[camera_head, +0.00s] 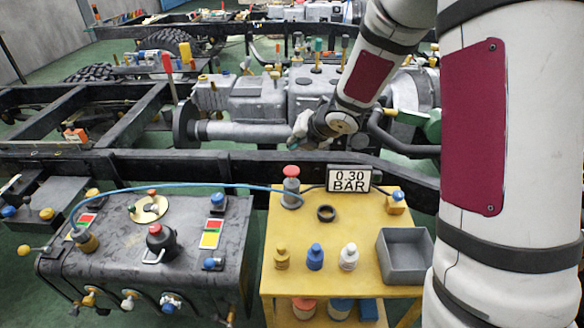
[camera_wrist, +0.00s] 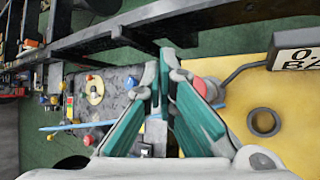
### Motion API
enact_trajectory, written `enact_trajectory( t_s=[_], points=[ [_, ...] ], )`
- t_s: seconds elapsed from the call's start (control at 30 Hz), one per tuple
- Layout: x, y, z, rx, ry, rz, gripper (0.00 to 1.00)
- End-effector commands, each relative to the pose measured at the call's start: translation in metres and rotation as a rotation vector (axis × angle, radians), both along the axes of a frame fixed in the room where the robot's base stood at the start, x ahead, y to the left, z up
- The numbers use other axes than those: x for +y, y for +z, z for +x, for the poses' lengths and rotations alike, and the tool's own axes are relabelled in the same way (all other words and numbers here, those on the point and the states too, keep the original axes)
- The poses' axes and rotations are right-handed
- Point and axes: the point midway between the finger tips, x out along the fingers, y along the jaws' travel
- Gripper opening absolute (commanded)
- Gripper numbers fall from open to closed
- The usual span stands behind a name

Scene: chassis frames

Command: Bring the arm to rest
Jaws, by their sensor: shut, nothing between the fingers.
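My white and maroon arm reaches in from the right side of the head view and bends down toward the middle. My gripper (camera_head: 301,128) is at its end, above the black chassis rail and in front of the grey gearbox, and is small and partly hidden there. In the wrist view my gripper (camera_wrist: 160,78) shows two teal-padded fingers with grey tips close together. It is shut with nothing between the fingers. It is apart from the bench and the yellow table below.
The yellow table (camera_head: 280,226) carries a pressure display (camera_head: 349,178), a black ring (camera_head: 326,213), several small bottles and a grey bin (camera_head: 405,256). Left of it stands a dark tank (camera_head: 110,256) with valves and a blue hose (camera_head: 160,188). The chassis rail (camera_head: 230,165) runs behind.

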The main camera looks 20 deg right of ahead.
Motion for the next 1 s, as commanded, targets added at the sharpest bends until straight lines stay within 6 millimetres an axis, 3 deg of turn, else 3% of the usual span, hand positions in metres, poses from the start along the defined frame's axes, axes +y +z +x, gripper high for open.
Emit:
enact_trajectory(
  t_s=[0.63, 0.73, 0.83, 1.0],
  points=[
    [-0.002, 0.005, -0.001, 0.001, -0.022, 0.005, 0.00],
    [-0.010, 0.026, -0.008, 0.009, -0.119, 0.032, 0.00],
    [-0.023, 0.061, -0.024, 0.023, -0.305, 0.096, 0.00],
    [-0.047, 0.124, -0.076, 0.050, -0.707, 0.279, 0.00]
  ],
)
